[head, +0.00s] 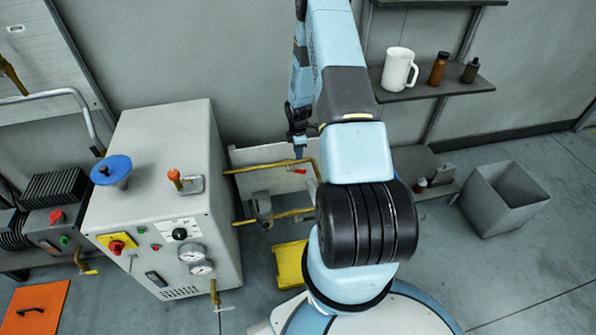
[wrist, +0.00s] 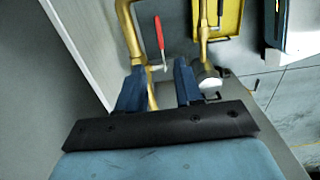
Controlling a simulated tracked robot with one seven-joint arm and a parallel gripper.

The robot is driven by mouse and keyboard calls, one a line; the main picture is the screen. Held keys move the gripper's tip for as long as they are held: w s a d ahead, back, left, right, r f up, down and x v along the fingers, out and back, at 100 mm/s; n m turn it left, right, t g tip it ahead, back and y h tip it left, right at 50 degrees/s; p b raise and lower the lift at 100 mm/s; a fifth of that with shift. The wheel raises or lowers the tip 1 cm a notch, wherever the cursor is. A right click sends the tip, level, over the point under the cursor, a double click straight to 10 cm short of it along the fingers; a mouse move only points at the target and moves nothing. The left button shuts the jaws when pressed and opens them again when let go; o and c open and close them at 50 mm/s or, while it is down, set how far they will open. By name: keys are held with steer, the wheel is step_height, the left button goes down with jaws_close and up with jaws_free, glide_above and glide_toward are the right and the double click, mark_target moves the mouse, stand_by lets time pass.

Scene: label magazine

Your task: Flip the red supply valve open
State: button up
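The red supply valve's handle (wrist: 159,33) shows in the wrist view as a slim red lever beside a bent brass pipe (wrist: 128,30). In the head view the red handle (head: 300,171) is small, just under the upper brass pipe (head: 262,166) that leaves the grey machine. My gripper (wrist: 159,67) is open, its two dark blue fingers apart with nothing between them. The handle's lower end lies just past the fingertips, in line with the gap; I cannot tell whether they touch. In the head view my gripper (head: 298,152) hangs just above the handle.
The grey machine (head: 150,190) stands left of the valve, with a blue knob (head: 111,170) and an orange-tipped lever (head: 174,176) on top. A lower pipe carries a grey fitting (head: 262,207). A yellow tray (head: 290,262) lies on the floor. A pale panel stands behind the pipes.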

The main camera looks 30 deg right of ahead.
mark_target(298, 170)
step_height(298, 170, down, 12)
steer(key=shift+f, duration=0.1)
stand_by(0.5)
steer(key=shift+c, duration=0.4)
jaws_close()
